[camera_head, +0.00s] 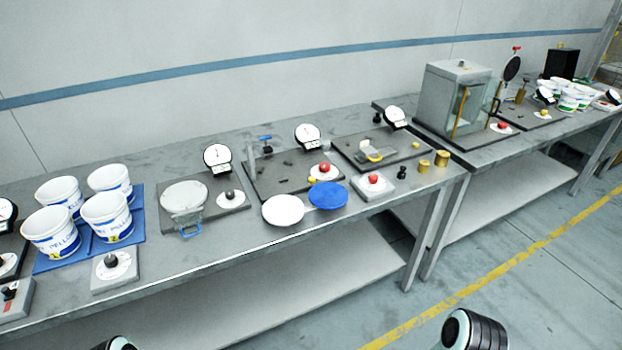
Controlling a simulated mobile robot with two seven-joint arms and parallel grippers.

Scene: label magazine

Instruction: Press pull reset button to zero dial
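Several white round dials stand on the long grey bench: one (217,156) behind a plate with a round pan, one (307,134) at the middle, and one (395,115) further right. Buttons sit near them: a black knob (230,195) on a white disc, a red button (324,168) on a white disc, a red button (375,179) on a grey box, and a black knob (111,260) on a box at left. I cannot tell which is the pull reset button, and the needle readings are too small. Only dark parts of my arms show at the bottom edge; neither gripper shows.
White labelled buckets (107,215) stand on blue mats at left. A white disc (283,210) and a blue disc (328,195) lie at the bench's front. Brass weights (442,158) stand near the right end. A glass-fronted cabinet (455,97) stands on a second bench.

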